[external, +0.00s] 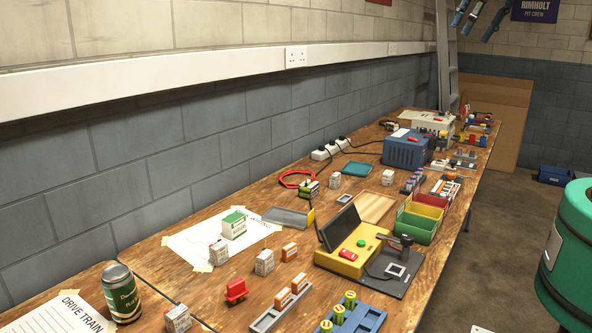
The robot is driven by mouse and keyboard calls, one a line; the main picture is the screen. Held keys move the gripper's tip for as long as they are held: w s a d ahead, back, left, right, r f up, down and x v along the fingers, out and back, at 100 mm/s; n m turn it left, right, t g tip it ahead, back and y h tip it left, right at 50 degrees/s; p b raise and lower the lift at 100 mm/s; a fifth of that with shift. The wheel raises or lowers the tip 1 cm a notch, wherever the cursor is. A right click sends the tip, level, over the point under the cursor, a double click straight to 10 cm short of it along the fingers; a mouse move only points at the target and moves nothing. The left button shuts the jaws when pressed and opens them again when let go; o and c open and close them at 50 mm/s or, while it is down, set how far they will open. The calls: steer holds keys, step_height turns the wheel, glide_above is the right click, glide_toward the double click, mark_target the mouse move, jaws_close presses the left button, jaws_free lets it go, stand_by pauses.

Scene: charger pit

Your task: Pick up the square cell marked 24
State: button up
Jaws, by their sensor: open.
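Several small white boxy cells with dark and red print stand on the wooden bench. One is at the front edge (177,319), and two stand nearer the middle, a left one (217,253) and a right one (264,263). Others stand farther back, such as the white cell by the red loop (334,181) and the white cell near the trays (388,178). Their numbers are too small to read, so I cannot tell which is marked 24. I cannot make out my gripper in this view.
A yellow and black device (349,262) with a raised dark lid stands mid-bench. A green can (122,292) stands front left. The wall borders the bench's left side.

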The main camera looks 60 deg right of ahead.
steer(key=w+d+f+g, duration=0.1)
steer(key=w+d, duration=0.1)
steer(key=w, duration=0.6)
steer(key=w+d+f, duration=0.1)
steer(key=w+d, duration=0.1)
steer(key=w, duration=0.5)
steer(key=n+g+p, duration=0.1)
steer(key=g+p, duration=0.3)
glide_above(335, 174)
step_height(335, 174, down, 40)
steer(key=shift+a+r, duration=0.1)
steer(key=shift+f+b, duration=0.5)
steer(key=shift+f, duration=3.8)
steer(key=shift+f, duration=0.1)
